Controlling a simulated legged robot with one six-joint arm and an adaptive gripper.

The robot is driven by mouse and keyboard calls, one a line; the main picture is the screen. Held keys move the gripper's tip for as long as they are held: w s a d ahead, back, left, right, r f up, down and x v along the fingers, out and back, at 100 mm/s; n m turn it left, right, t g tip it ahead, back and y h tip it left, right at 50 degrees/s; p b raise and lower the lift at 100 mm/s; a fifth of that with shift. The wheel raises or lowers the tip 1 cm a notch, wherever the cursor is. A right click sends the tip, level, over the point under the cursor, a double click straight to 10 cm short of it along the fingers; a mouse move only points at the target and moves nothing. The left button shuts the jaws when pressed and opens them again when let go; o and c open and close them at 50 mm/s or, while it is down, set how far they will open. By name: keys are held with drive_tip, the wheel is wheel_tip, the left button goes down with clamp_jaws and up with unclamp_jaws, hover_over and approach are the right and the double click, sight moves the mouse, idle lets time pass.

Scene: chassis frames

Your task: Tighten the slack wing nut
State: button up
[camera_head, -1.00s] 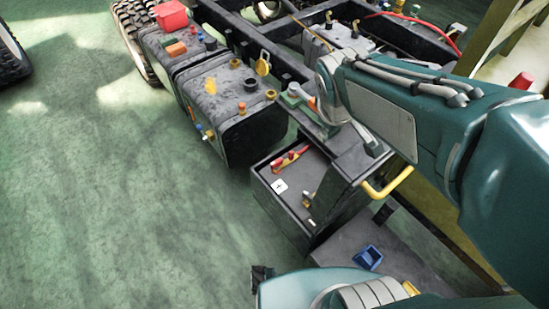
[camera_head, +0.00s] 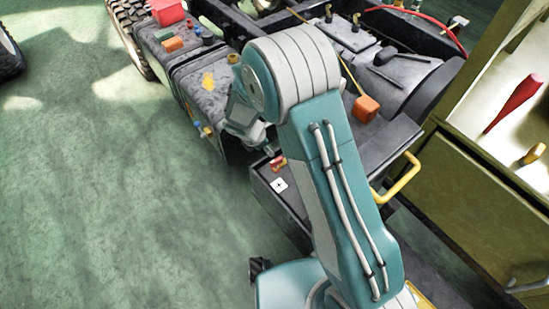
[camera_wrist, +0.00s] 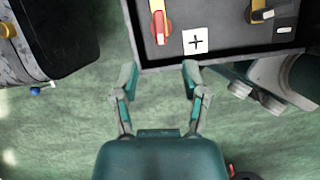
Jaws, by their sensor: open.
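I cannot pick out the wing nut with certainty in either view. My gripper (camera_wrist: 160,72) is open and empty, its two fingers spread just short of the near edge of a dark open box (camera_wrist: 226,53) in the wrist view. Inside the box are a red and yellow handle-like part (camera_wrist: 161,25), a white card with a black cross (camera_wrist: 196,41), and a small yellow and black fitting (camera_wrist: 261,13) at the top right. The handle-like part (camera_head: 278,163) and card (camera_head: 279,184) also show in the head view. My arm hides the box's right part there.
A dark tank (camera_wrist: 60,40) with a blue knob (camera_wrist: 36,91) on its side stands left of the box. An orange block (camera_head: 365,108) lies on the chassis, and a yellow handle (camera_head: 398,181) sticks out right.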

sight(275, 160)
drive_tip(key=shift+n, duration=0.3)
drive_tip(key=x, duration=1.1)
drive_tip(key=shift+a+f, duration=0.2)
drive_tip(key=shift+f, duration=0.3)
clamp_jaws()
